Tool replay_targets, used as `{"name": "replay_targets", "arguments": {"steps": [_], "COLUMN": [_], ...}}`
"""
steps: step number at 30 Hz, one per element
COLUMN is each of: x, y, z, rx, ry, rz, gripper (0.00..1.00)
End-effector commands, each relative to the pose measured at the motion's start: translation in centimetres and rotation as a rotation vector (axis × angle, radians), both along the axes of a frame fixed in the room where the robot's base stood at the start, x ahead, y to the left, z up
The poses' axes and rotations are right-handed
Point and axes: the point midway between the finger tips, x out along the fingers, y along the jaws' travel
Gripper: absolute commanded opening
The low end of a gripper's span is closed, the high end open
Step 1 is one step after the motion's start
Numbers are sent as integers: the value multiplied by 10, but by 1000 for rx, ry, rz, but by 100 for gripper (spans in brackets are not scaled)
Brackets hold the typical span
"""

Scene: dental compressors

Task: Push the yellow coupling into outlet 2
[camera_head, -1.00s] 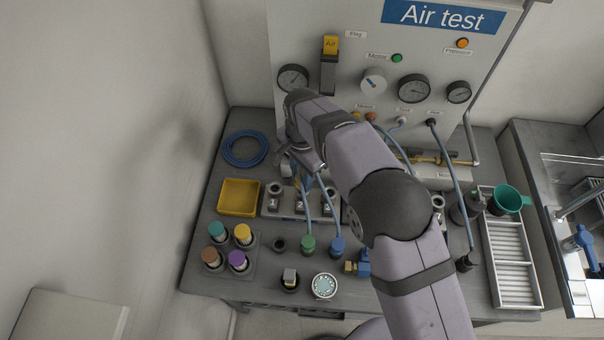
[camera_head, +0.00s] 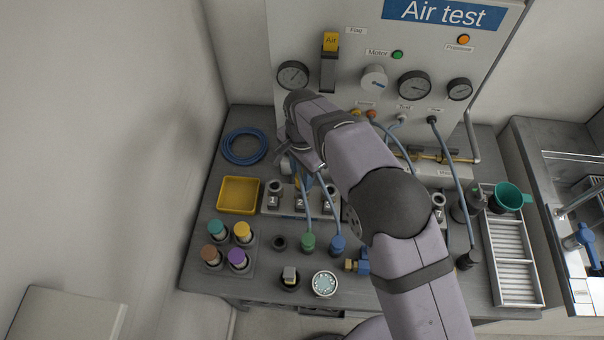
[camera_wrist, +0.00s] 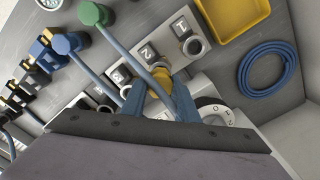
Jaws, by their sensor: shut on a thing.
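The yellow coupling (camera_wrist: 160,76) is held between the blue fingers of my gripper (camera_wrist: 160,90) in the wrist view. It is at outlet 2, beside the "2" label (camera_wrist: 148,51), and covers most of that outlet's opening. I cannot tell how deep it sits. In the head view a bit of the yellow coupling (camera_head: 297,183) shows above the "2" label (camera_head: 299,203). My arm hides most of the gripper there. Outlet 1 (camera_wrist: 195,46) is open on one side, and outlet 3 (camera_wrist: 127,92) is on the other.
Blue hoses run close beside my gripper from the green fitting (camera_head: 308,242) and the blue fitting (camera_head: 338,244). A yellow tray (camera_head: 239,196) and a coiled blue hose (camera_head: 244,147) lie to the left. The panel with gauges (camera_head: 292,75) stands behind.

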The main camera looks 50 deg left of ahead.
Motion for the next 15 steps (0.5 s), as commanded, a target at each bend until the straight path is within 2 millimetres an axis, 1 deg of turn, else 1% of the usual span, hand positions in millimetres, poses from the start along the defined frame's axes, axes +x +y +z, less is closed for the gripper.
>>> {"name": "replay_targets", "arguments": {"steps": [15], "x": [0], "y": [0], "z": [-17], "rx": [-1], "ry": [0], "rz": [0], "gripper": [4]}}
